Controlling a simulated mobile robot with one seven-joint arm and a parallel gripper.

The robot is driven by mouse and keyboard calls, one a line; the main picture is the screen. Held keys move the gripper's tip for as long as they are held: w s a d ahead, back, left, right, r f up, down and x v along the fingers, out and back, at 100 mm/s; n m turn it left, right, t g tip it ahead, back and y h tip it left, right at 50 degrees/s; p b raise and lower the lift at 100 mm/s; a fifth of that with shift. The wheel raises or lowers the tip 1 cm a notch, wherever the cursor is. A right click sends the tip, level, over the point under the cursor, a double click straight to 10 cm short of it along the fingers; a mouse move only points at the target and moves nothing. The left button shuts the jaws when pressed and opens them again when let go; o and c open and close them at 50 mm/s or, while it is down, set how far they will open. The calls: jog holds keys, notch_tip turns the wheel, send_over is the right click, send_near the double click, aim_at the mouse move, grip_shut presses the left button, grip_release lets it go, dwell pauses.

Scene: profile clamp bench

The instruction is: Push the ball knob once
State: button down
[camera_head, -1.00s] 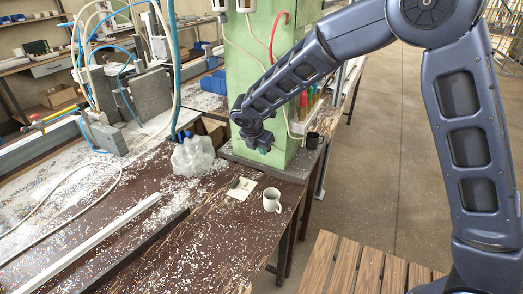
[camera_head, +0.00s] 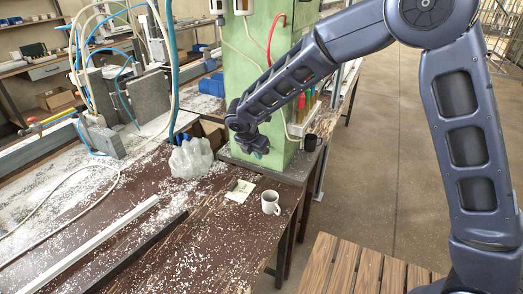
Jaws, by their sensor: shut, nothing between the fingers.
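My gripper (camera_head: 257,152) is in front of the lower part of the green machine column (camera_head: 253,70), above the bench top. It points downward, looks shut and holds nothing that I can see. I cannot clearly make out a ball knob on the column; my gripper and forearm cover part of its front. A small red fitting (camera_head: 35,127) shows at the far left on the rail, too small to tell whether it is a ball knob.
A white mug (camera_head: 270,203), a paper note (camera_head: 240,191) and a clear crumpled plastic container (camera_head: 191,158) stand or lie on the chip-strewn bench (camera_head: 200,235). A dark mug (camera_head: 312,142) is right of the column. A slatted wooden surface (camera_head: 365,270) is at the front right.

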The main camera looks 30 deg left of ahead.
jog(key=s+v, duration=0.1)
jog(key=v, duration=0.9)
jog(key=shift+a+f, duration=0.1)
dwell(1.6)
jog(key=w+d+r+m, duration=0.4)
jog(key=w+d+m, duration=0.1)
jog(key=d, duration=0.6)
jog(key=w+d+r+m+g, duration=0.1)
jog(key=w+d+r+m, duration=0.4)
jog(key=d, duration=0.7)
jog(key=w+d+r+m, duration=0.4)
jog(key=w+d+m, duration=0.15)
jog(key=d, duration=0.55)
jog(key=s+d+m, duration=0.4)
jog(key=d+m, duration=0.2)
jog(key=d, duration=0.4)
jog(key=s+d+m, duration=0.4)
jog(key=d+m, duration=0.2)
jog(key=d, duration=0.4)
jog(key=s+d+m+t, duration=0.1)
jog(key=s+d+m, duration=0.3)
jog(key=d+m, duration=0.3)
jog(key=d, duration=0.3)
jog(key=shift+s+d+f+y, duration=0.3)
